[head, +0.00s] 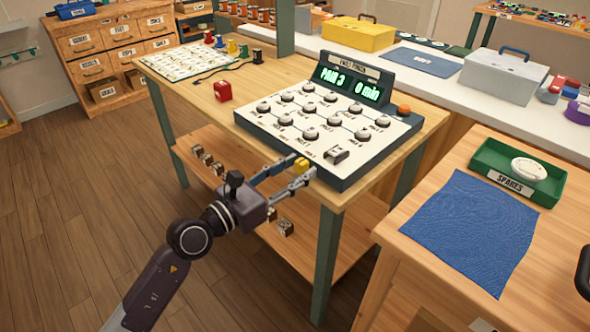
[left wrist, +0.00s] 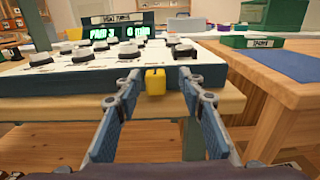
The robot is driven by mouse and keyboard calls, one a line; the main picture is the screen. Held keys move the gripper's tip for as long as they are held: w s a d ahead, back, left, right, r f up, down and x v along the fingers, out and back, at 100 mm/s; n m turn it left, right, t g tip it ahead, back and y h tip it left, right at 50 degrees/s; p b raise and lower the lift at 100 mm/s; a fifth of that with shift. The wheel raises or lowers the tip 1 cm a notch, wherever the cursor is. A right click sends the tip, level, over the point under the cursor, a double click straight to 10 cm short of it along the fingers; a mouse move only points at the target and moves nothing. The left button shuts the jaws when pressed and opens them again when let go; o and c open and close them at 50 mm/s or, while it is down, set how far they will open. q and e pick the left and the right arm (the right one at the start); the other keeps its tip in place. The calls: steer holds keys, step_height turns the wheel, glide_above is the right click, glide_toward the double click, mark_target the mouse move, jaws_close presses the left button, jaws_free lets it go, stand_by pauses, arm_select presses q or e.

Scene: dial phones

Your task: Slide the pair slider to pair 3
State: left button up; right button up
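The control panel (head: 325,120) with round white dials stands on the wooden table, and its green display (head: 347,86) reads "PAIR 3" and "0 min". The yellow pair slider knob (head: 301,164) sticks out from the panel's front edge. It also shows in the left wrist view (left wrist: 155,82). My left gripper (head: 305,168) is open, with one finger on each side of the knob. In the left wrist view (left wrist: 158,78) gaps show between the knob and both fingers. My right gripper is not in view.
A red block (head: 222,91) and a printed board (head: 185,61) lie left of the panel. At right, another table holds a blue cloth (head: 470,230) and a green spares tray (head: 490,152). Several small blocks lie on the lower shelf. Floor at left is clear.

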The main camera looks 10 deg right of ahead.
arm_select(q)
steer(key=shift+a, duration=0.1)
steer(key=shift+s+a, duration=0.2)
steer(key=shift+a, duration=0.15)
steer(key=v, duration=1.1)
steer(key=shift+s, duration=0.1)
